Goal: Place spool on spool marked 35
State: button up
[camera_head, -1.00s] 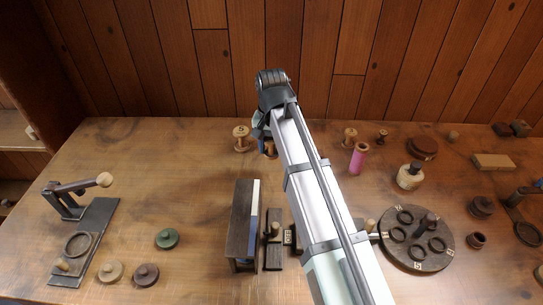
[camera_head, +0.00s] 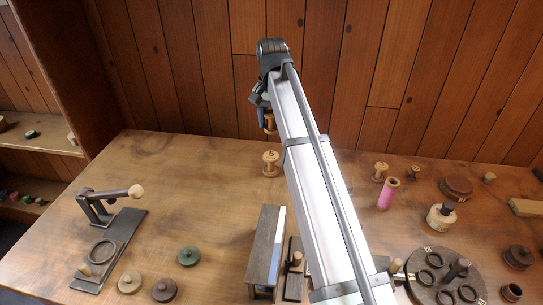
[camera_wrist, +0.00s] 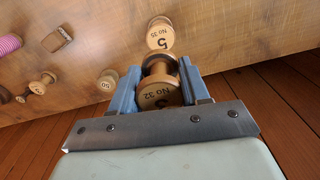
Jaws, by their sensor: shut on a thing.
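My gripper (camera_wrist: 158,78) has blue fingers shut on a turned wooden spool (camera_wrist: 158,92); its near end carries dark print that seems to include "32". In the head view the held spool (camera_head: 269,122) hangs below the arm's far end, above the table. Another wooden spool (camera_wrist: 159,32), with a printed end including a large "5", stands just beyond the held one in the wrist view. I cannot read its smaller print surely. A wooden spool in the head view (camera_head: 271,162) stands on the table below the gripper, apart from the held spool.
A pink spool (camera_head: 387,195), another wooden spool (camera_head: 380,171) and a jar (camera_head: 441,217) stand to the right. A dark bench block (camera_head: 265,245) is nearer. The table left of the standing spool is clear.

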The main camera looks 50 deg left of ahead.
jog(key=shift+w+a+r, duration=0.1)
jog(key=shift+w+a, duration=0.1)
jog(key=shift+a, duration=0.3)
send_over(271, 156)
jog(key=shift+m, duration=0.3)
notch_tip(271, 156, down, 6)
jog(key=shift+r, duration=0.15)
jog(key=shift+f, duration=2.15)
jog(key=shift+f, duration=0.1)
jog(key=o, duration=1)
notch_tip(271, 156, up, 12)
jog(key=shift+r, duration=0.15)
